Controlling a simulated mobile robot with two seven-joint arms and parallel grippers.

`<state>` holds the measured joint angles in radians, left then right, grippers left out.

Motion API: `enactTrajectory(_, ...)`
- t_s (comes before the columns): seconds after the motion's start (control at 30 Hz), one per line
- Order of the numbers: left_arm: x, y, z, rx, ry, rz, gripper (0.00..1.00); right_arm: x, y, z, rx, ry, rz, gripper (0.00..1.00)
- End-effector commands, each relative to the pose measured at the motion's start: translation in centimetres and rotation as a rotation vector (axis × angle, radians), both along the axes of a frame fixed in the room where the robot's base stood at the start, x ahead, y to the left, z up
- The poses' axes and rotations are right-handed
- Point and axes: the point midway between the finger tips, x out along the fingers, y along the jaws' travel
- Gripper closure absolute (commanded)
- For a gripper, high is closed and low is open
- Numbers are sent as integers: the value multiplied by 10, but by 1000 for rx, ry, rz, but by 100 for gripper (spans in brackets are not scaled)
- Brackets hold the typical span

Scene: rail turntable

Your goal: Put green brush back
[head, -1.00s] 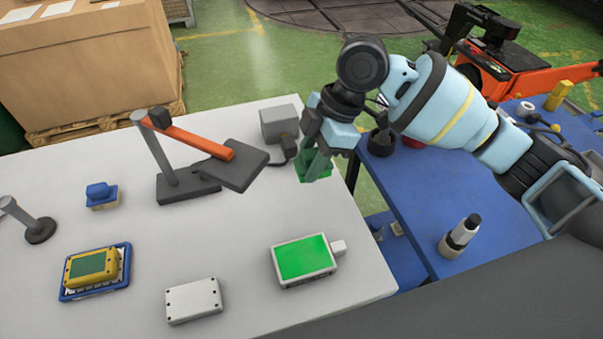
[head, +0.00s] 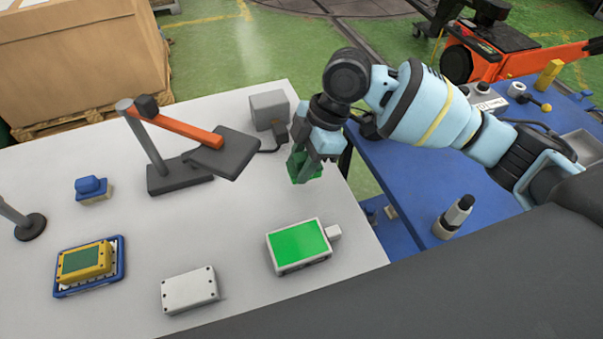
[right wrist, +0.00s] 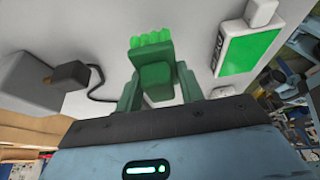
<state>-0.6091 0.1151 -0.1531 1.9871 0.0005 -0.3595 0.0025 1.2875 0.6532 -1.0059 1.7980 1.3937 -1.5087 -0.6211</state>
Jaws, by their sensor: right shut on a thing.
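The green brush (head: 304,168) is at the right edge of the white table, below my right gripper (head: 308,160). In the right wrist view the brush (right wrist: 153,68) sits between the two fingers of the right gripper (right wrist: 158,88), which is shut on it. Its lighter green bristle end points away from the wrist. I cannot tell whether the brush touches the table. My left gripper is not in view.
A green-screened device (head: 299,246) and a white box (head: 190,290) lie in front on the white table (head: 215,235). A grey box (head: 270,109) with a cable stands behind. A lamp with an orange arm (head: 175,130) is left. A blue table (head: 420,185) stands right.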

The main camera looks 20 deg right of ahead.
Motion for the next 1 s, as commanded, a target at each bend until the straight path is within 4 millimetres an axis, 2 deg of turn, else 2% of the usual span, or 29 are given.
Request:
enactTrajectory(0.27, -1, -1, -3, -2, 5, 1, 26, -1, 0, -41, -1, 4, -2, 81)
enactTrajectory(0.67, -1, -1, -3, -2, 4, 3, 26, 0, 0, -46, 0, 2, 0, 81)
enactTrajectory(0.7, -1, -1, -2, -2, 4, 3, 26, 0, 0, -46, 0, 1, 0, 57)
enactTrajectory(0.8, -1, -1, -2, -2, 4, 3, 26, 0, 0, -45, 0, 1, 0, 44)
enactTrajectory(0.83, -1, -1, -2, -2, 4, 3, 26, 0, 0, -45, 0, 1, 0, 41)
enactTrajectory(1.0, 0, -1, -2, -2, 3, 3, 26, 0, 0, -45, 0, 1, 0, 41)
